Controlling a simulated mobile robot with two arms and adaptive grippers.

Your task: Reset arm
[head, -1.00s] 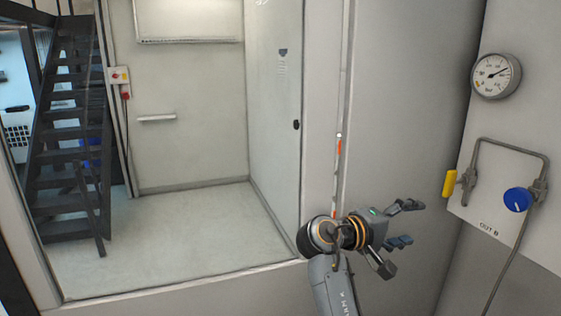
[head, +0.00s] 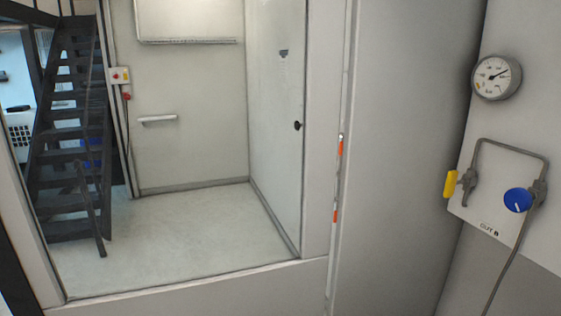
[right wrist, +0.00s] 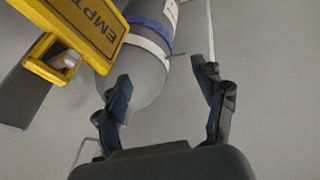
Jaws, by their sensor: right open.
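My right gripper (right wrist: 167,95) shows in the right wrist view with its two dark fingers spread apart and nothing between them. Behind the fingers is the rounded end of a grey cylinder (right wrist: 140,85) with a blue band and a white band. I cannot tell how far the fingers are from it. Neither gripper nor arm shows in the head view. My left gripper is not in view.
In the head view, a pressure gauge (head: 497,76), a yellow handle (head: 450,184) and a blue knob (head: 517,200) sit on the right wall. A dark staircase (head: 70,130) stands at left beyond an open floor area (head: 180,240). A yellow "EMPT" sign (right wrist: 95,25) hangs near the cylinder.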

